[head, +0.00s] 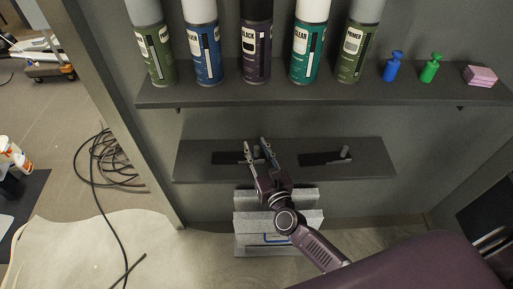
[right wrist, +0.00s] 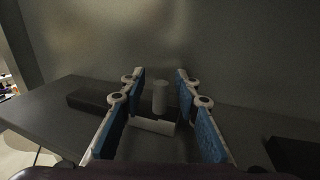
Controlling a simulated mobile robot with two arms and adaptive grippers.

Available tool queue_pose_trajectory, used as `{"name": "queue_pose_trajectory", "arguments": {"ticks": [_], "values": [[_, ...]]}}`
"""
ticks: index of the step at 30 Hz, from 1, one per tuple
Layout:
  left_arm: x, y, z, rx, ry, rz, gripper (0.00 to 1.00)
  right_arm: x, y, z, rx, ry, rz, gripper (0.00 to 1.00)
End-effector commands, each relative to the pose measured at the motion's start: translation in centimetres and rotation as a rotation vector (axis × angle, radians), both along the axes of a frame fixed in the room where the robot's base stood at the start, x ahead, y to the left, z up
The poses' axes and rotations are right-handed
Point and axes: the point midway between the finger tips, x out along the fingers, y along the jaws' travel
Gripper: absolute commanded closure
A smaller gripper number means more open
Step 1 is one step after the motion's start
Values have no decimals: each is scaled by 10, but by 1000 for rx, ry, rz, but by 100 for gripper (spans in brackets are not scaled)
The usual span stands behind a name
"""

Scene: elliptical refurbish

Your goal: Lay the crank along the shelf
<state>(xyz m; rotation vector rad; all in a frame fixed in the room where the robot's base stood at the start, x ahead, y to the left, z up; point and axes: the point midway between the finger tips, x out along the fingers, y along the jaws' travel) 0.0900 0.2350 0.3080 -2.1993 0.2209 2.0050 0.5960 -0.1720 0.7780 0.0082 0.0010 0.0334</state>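A small grey crank (head: 257,153) stands on the lower shelf (head: 190,165), at the right end of a flat dark piece (head: 225,158). In the right wrist view it shows as an upright grey cylinder (right wrist: 160,97) with a paler bar (right wrist: 153,126) lying in front of its foot. My right gripper (head: 257,146) is over this spot from the front. In the right wrist view my right gripper (right wrist: 157,105) is open, its blue-padded fingers on either side of the crank with gaps on both sides. My left gripper is not in view.
A similar grey piece (head: 346,152) with a dark strip (head: 318,159) is farther right on the lower shelf. Grey blocks (head: 250,247) stand below.

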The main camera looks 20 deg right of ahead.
Motion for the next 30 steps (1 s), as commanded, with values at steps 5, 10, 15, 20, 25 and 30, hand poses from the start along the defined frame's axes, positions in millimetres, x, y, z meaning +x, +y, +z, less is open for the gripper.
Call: {"name": "queue_pose_trajectory", "arguments": {"ticks": [5,10,15,20,25,30], "values": [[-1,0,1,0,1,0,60,-26,-1,-1,-1,3,1,71],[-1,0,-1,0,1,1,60,-64,-2,-1,-1,4,2,71],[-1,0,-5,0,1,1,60,-97,-3,-1,-1,2,2,71],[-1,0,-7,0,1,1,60,-115,-4,0,-1,1,1,71],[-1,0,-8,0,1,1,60,-120,-4,1,0,-1,0,71],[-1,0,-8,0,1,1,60,-120,-4,1,0,-1,0,71]]}}
